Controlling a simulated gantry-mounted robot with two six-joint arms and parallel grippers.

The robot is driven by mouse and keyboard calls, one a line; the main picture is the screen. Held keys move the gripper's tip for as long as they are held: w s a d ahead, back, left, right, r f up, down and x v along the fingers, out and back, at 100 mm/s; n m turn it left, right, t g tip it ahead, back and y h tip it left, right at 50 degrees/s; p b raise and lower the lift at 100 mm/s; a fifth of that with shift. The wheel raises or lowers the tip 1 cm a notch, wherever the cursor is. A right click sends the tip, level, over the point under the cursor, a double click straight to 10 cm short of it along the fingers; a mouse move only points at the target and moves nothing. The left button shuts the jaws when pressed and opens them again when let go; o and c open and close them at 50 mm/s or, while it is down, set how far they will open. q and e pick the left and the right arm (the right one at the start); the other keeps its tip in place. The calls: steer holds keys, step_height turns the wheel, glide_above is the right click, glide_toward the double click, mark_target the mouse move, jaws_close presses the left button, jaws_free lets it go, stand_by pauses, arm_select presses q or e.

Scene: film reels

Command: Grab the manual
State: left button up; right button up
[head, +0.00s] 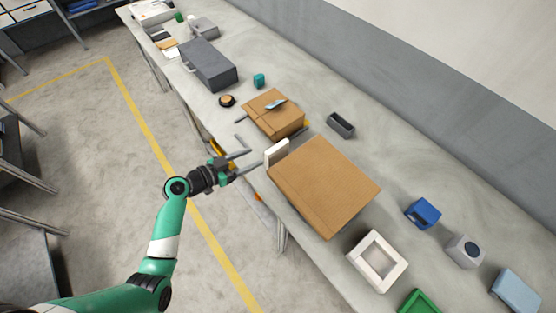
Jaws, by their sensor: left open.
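A small white flat-sided thing (277,152), which may be the manual, stands at the near edge of the bench against the corner of a large brown cardboard box (325,186). I cannot read any print on it. My left gripper (256,159) is open and empty. Its two grey fingers point right toward the white thing, with their tips close to its left side; I cannot tell whether they touch it. My right gripper is not in view.
A smaller cardboard box (274,116) with a light-blue item on top is just behind. A dark tray (341,125), a white square frame (377,261), a blue block (423,213) and a grey case (207,65) also lie on the long grey bench (385,150).

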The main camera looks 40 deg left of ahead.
mark_target(273, 149)
arm_select(q)
steer(key=b+x, duration=0.1)
steer(key=x, duration=0.1)
steer(key=b+x, duration=0.3)
steer(key=x, duration=0.1)
steer(key=shift+w+a, duration=0.3)
steer(key=x, duration=0.1)
steer(key=b+x, duration=0.1)
steer(key=x, duration=0.3)
steer(key=shift+d+f, duration=0.15)
steer(key=shift+d, duration=0.2)
jaws_close()
stand_by(0.9)
